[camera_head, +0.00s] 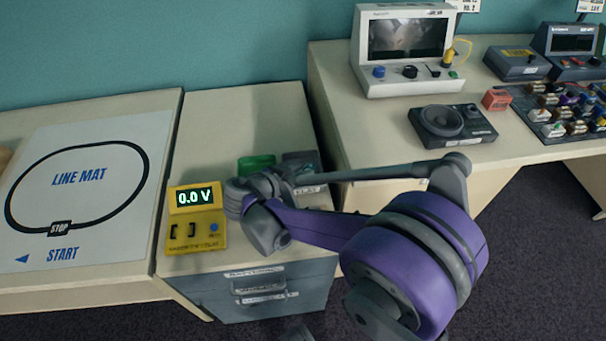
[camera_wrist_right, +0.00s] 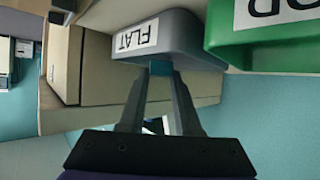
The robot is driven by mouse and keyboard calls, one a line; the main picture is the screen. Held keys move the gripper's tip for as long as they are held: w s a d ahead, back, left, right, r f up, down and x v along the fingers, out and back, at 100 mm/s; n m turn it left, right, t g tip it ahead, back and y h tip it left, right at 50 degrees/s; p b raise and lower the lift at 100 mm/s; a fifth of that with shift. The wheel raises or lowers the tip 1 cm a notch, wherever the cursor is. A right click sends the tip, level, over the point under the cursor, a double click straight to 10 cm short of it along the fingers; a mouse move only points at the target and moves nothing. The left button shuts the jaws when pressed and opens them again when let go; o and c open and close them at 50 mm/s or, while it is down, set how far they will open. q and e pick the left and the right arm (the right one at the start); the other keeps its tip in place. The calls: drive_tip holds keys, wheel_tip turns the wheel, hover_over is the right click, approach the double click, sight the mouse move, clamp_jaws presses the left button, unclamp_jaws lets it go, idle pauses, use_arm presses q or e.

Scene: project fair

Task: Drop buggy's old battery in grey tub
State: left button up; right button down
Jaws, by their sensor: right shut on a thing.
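The grey tub (camera_head: 301,160) stands at the back of the drawer-unit top, partly behind my right arm. In the right wrist view, the grey tub (camera_wrist_right: 185,42) appears upside down with a FLAT label, just beyond my fingertips. My right gripper (camera_wrist_right: 158,72) is shut on a small teal piece (camera_wrist_right: 159,68), which looks like the battery; little of it shows between the fingers. Whether it is over the tub's opening I cannot tell. In the head view my right wrist hides the fingertips. The buggy and my left gripper are not in view.
A green tub (camera_head: 256,163) stands left of the grey one. A yellow tester (camera_head: 196,232) reading 0.0 V sits at the front left. The line mat (camera_head: 85,185) lies on the left table. The right desk holds a screen unit (camera_head: 405,88) and a black speaker-like device (camera_head: 452,124).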

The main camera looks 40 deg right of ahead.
drive_tip(key=c, duration=0.5)
unclamp_jaws()
drive_tip(key=p+v, duration=0.1)
drive_tip(key=v, duration=1)
drive_tip(key=shift+p, duration=0.4)
drive_tip(key=shift+f, duration=0.1)
